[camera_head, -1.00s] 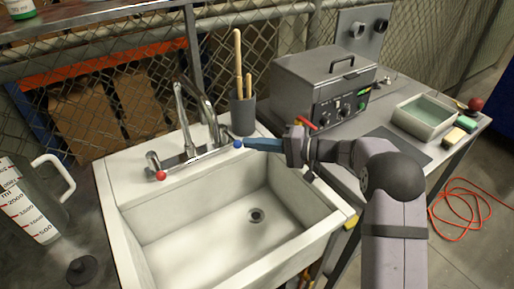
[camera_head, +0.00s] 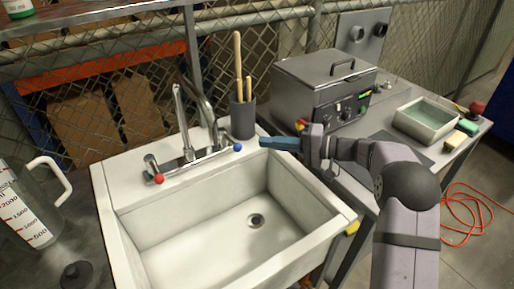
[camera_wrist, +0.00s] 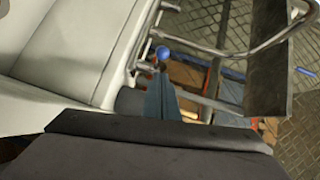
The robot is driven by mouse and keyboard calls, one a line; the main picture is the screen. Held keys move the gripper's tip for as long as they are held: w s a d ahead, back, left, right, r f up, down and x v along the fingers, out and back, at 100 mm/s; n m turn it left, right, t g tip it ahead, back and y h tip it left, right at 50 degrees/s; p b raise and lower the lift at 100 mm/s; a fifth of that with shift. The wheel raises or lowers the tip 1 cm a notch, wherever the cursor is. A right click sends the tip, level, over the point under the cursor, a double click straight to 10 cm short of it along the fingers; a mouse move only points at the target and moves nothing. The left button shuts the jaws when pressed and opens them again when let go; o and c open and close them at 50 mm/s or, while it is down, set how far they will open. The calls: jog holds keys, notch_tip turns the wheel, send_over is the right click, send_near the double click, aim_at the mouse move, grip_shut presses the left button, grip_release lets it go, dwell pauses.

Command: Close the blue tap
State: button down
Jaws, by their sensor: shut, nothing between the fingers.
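The blue tap (camera_head: 238,147) is a lever with a blue ball end at the right of the faucet on the sink's back ledge. In the wrist view the blue ball (camera_wrist: 163,53) shows just beyond the fingertips. My gripper (camera_head: 264,142) has blue fingers, shut and empty, pointing left toward the ball with a small gap between them. The fingers also show in the wrist view (camera_wrist: 160,80). The red tap (camera_head: 158,178) has a red ball at the faucet's left end. The spout (camera_head: 182,118) rises between the two taps.
The white sink (camera_head: 110,205) is empty, with a drain in its floor. A dark cup (camera_head: 243,119) with wooden sticks stands behind the blue tap. A metal box device (camera_head: 322,88) stands on the right bench. A measuring jug (camera_head: 30,205) is at the left.

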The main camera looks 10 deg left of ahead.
jog(key=s+d+r+b, duration=0.1)
jog(key=s+d, duration=0.1)
jog(key=d, duration=0.6)
jog(key=shift+d+r+b, duration=0.15)
jog(key=shift+d+b, duration=0.15)
jog(key=shift+a, duration=0.1)
jog(key=s+f+m+g+h+b, duration=0.1)
jog(key=s+f+m+g+h, duration=0.3)
jog(key=s, duration=0.7)
jog(key=s+f+n+h+b, duration=0.1)
jog(key=s+h+b, duration=0.1)
jog(key=s+h, duration=0.65)
jog(key=s+d+f+n+t+h+p, duration=0.1)
jog(key=s+d+f+h+p, duration=0.1)
jog(key=s+d+f, duration=0.5)
jog(key=s+d+f+n+t+h+p, duration=0.1)
jog(key=s+d+f+h, duration=0.15)
jog(key=d+f, duration=0.45)
notch_tip(320, 180, up, 15)
jog(key=d+p, duration=0.2)
jog(key=p, duration=1.2)
jog(key=shift+s+d+r+n+y, duration=0.2)
jog(key=shift+n+y, duration=0.1)
